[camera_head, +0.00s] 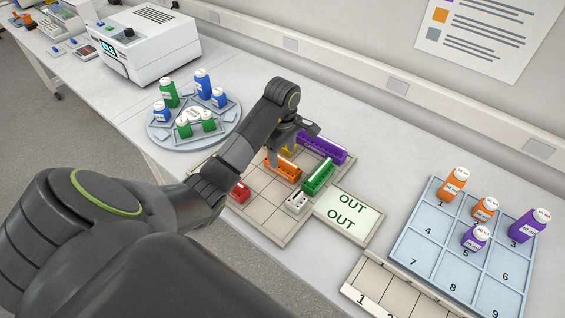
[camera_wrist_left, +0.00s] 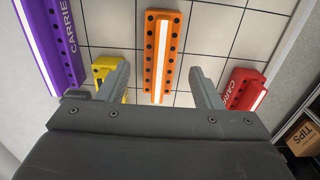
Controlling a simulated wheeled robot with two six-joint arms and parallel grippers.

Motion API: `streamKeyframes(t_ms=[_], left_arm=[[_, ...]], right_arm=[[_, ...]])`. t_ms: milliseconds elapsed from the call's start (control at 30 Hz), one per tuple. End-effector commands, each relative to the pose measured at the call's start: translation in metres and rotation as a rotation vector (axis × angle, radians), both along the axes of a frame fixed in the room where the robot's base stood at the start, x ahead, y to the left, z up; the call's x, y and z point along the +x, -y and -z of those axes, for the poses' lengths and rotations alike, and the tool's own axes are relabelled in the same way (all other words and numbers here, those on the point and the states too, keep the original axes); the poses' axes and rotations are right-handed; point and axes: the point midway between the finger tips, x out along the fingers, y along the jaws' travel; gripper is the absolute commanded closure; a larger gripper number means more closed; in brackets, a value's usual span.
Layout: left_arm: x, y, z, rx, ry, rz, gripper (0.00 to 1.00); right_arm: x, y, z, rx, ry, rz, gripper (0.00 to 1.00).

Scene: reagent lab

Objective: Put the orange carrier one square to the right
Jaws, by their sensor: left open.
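The orange carrier (camera_head: 285,170) lies on a tiled grid board (camera_head: 262,218) in the head view, with a green carrier (camera_head: 318,177) to its right. In the left wrist view the orange carrier (camera_wrist_left: 161,50) lies upright in the picture, ahead of and between the finger lines. My left gripper (camera_head: 291,148) is open and empty above the board, near the orange carrier; in the wrist view its fingers (camera_wrist_left: 160,85) are spread wider than the carrier. The gripper partly hides the yellow carrier (camera_head: 289,150). My right gripper is not in view.
A purple carrier (camera_head: 322,148), a red carrier (camera_head: 239,191) and a white carrier (camera_head: 297,202) also lie on the board. The OUT plate (camera_head: 366,221) adjoins its right side. Front squares are bare. A round bottle rack (camera_head: 160,137) stands left, a numbered blue tray (camera_head: 418,250) right.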

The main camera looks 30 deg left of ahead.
Motion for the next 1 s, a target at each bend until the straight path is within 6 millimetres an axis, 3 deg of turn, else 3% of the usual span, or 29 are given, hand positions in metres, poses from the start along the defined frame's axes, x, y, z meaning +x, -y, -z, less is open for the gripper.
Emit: streamKeyframes(t_ms=[33,100,500,1000], left_arm=[[0.0,0.0,-0.014,0.002,0.002,-0.001,0.41],[0.0,0.0,-0.024,0.001,0.0,-0.001,0.41],[0.0,0.0,-0.067,0.0,0.0,-0.001,0.41],[0.0,0.0,-0.074,0.0,0.0,-0.001,0.41]], right_arm=[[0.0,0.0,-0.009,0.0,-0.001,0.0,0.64],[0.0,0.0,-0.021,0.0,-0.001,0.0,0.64],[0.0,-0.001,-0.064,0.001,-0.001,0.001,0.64],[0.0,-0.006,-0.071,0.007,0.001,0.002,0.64]])
